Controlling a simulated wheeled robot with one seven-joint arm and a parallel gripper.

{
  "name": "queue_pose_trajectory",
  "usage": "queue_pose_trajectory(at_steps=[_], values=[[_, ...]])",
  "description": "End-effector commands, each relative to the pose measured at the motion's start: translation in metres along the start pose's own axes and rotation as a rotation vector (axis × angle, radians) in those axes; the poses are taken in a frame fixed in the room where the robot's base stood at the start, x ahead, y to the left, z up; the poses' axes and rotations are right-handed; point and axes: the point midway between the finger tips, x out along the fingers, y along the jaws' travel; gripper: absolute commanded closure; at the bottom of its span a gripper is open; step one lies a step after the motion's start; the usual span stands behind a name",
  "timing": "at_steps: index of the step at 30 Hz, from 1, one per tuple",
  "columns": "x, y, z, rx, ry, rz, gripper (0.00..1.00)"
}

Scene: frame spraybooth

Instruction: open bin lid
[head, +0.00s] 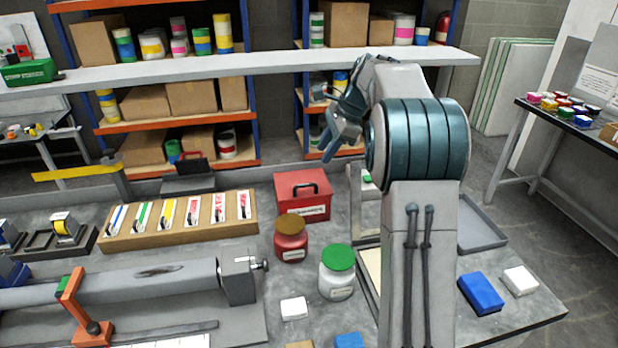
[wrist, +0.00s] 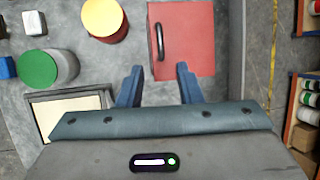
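The red bin (head: 302,195) stands on the workbench near its back edge, a black handle on its flat top and a white label on its front. Its lid looks shut. In the wrist view the bin's red top (wrist: 190,40) lies just beyond my fingertips, with the black handle (wrist: 159,42) near its left edge. My gripper (head: 341,152) hangs in the air above and to the right of the bin. In the wrist view my gripper (wrist: 158,69) has its two blue fingers apart with nothing between them. It appears clear of the handle.
A red jar with a brown lid (head: 291,240) and a white jar with a green lid (head: 337,272) stand in front of the bin. A wooden rack of tools (head: 180,221) is at its left. A pale shelf board (head: 240,66) runs across behind.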

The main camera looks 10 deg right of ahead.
Motion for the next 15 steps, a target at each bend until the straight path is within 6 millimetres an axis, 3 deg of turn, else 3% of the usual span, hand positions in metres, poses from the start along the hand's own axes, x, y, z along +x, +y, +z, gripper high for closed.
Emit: queue_pose_trajectory(at_steps=[9, 15], values=[[0.069, 0.001, 0.0, -0.001, 0.0, 0.005, 0.68], [0.099, 0.001, 0.001, -0.001, 0.0, 0.002, 0.68]])
